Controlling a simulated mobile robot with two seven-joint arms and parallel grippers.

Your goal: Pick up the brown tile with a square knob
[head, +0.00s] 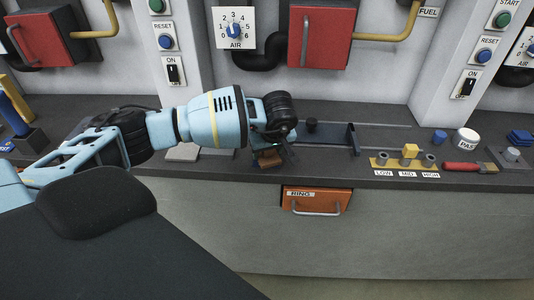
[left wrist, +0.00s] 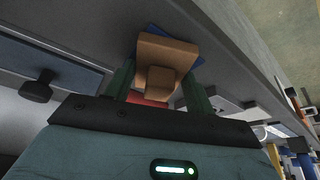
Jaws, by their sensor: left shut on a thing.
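The brown tile with a square knob (left wrist: 168,52) is at the top middle of the left wrist view, its knob (left wrist: 160,83) between the two green fingers of my left gripper (left wrist: 160,86). The gripper is shut on the knob. In the head view, my left gripper (head: 268,153) is low at the counter's front part, and a small part of the brown tile (head: 267,163) shows under it; the rest is hidden. I cannot tell whether the tile is clear of what lies under it. My right gripper is not in view.
A blue piece (left wrist: 155,30) and a red piece (left wrist: 148,101) show around the tile. A dark sliding plate (head: 325,133) with a black knob lies right of the gripper. An orange drawer (head: 316,200) is below the counter edge. Knobs and a red-handled brush (head: 465,167) are farther right.

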